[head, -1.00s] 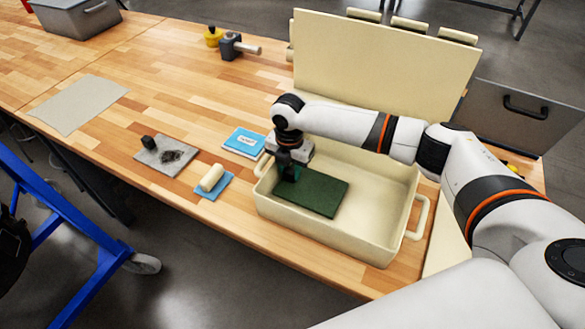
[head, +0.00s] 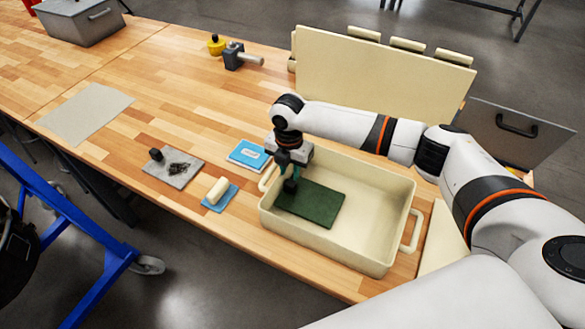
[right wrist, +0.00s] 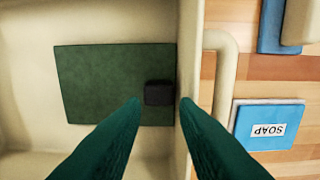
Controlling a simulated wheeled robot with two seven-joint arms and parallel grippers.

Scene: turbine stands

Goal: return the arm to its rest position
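My right gripper (head: 291,178) is over the left end of a cream tray (head: 350,262), above a dark green mat (head: 318,208) lying in it. In the right wrist view its two teal fingers (right wrist: 162,102) are spread. A small black block (right wrist: 158,92) rests on the green mat, seen between the fingertips with a gap on each side. The block also shows just below the gripper in the head view (head: 290,186). My right arm reaches in from the right across the tray. My left gripper is not in view.
A blue soap packet (head: 248,155), a cream roll on a blue pad (head: 230,197) and a grey pad with a dark smudge (head: 185,173) lie left of the tray. A tall cream panel (head: 375,75) stands behind it. The wooden tabletop (head: 165,85) is mostly clear farther left.

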